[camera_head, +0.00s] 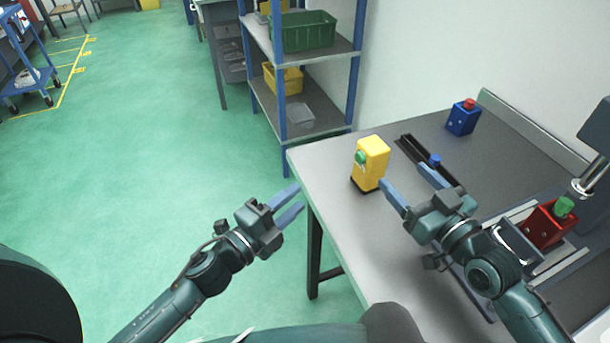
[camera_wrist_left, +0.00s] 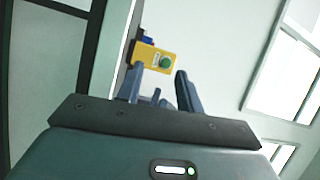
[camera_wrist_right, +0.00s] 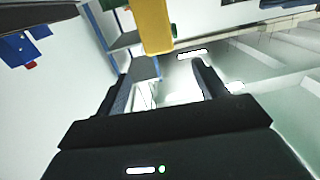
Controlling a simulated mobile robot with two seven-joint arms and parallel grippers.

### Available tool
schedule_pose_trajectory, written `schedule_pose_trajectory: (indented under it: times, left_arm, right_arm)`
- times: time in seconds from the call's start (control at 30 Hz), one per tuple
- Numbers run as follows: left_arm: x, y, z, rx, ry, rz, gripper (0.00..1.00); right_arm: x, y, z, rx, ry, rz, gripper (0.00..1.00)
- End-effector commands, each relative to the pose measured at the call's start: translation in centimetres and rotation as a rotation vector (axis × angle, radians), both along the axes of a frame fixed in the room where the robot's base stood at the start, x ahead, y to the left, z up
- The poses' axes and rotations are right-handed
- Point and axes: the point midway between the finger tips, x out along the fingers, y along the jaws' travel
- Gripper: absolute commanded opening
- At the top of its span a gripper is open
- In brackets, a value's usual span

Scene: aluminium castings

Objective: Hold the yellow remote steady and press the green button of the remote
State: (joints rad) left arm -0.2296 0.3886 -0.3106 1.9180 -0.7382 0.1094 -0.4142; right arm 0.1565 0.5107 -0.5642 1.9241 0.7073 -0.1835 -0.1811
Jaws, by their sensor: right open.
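The yellow remote (camera_head: 371,160) stands upright near the left edge of the grey table, with its green button (camera_head: 361,157) on the side facing left. My right gripper (camera_head: 402,180) is open just to the right of the remote, and one finger is close to its lower part. I cannot tell if they touch. The remote (camera_wrist_right: 152,24) shows beyond the fingers in the right wrist view. My left gripper (camera_head: 296,199) is open and empty off the table's left edge, below and left of the remote. In the left wrist view, the remote (camera_wrist_left: 146,55) and green button (camera_wrist_left: 166,62) show beyond its open fingers.
On the table (camera_head: 330,163) are a blue box with a red button (camera_head: 463,118), a dark rail with a blue knob (camera_head: 432,160), and a red box with a green top (camera_head: 547,224). A blue shelf rack (camera_head: 281,90) stands behind. Open floor lies left.

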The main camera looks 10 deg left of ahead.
Motion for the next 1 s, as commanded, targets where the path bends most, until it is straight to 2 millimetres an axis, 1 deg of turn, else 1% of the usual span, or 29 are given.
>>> schedule_pose_trajectory:
  times: [0.03,0.1,0.2,0.3,0.4,0.53,0.67,1.0]
  left_arm:
    - [1.1,-0.4,1.5,0.149,-0.127,-0.057,0.36]
    - [1.9,-1.0,2.7,0.339,-0.276,-0.129,0.36]
    - [2.7,-1.6,3.7,0.562,-0.442,-0.210,0.36]
    - [3.3,-1.8,4.0,0.723,-0.552,-0.267,0.36]
    - [3.6,-1.8,4.0,0.814,-0.608,-0.300,0.36]
    - [3.7,-1.8,4.0,0.851,-0.633,-0.314,0.36]
    - [3.6,-1.8,4.0,0.850,-0.631,-0.313,0.36]
    - [3.6,-1.8,4.0,0.846,-0.629,-0.310,0.36]
  right_arm:
    - [0.0,0.0,0.0,0.000,0.000,0.000,0.71]
    - [0.0,0.0,0.0,0.000,0.000,0.000,0.71]
    - [0.0,0.0,0.0,0.000,0.000,0.000,0.71]
    - [0.0,0.0,0.0,0.000,0.000,0.000,0.71]
    - [0.0,0.0,0.0,0.000,0.000,0.000,0.71]
    - [0.5,0.4,0.0,0.001,-0.002,-0.001,0.71]
    - [1.9,1.6,0.1,0.003,-0.002,0.000,0.71]
    - [7.0,5.8,0.1,0.002,-0.001,0.000,0.71]
